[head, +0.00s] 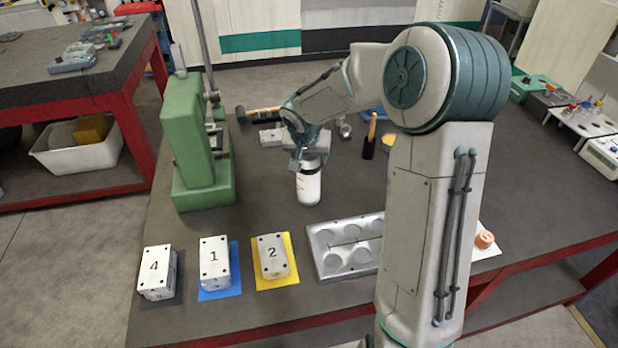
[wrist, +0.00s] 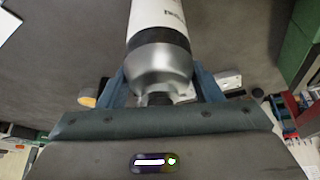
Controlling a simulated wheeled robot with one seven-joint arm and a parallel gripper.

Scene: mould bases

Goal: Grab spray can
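The spray can (head: 309,187) is white with a dark band and a silver shoulder. It stands upright in the middle of the dark table in the head view. My gripper (head: 311,152) is above it, pointing down, with its fingers around the can's upper part. In the wrist view the spray can (wrist: 158,58) sits between the two blue fingers of my gripper (wrist: 160,82). The fingers meet its sides with no clear gap. The fingertips are partly hidden behind the can. Whether the can's base touches the table is hard to tell.
A green press (head: 188,145) stands left of the can. A hammer (head: 258,114) and a dark-handled tool (head: 370,137) lie behind. White blocks numbered 4 (head: 157,273), 1 (head: 214,262) and 2 (head: 271,257) and a metal mould plate (head: 330,263) are in front.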

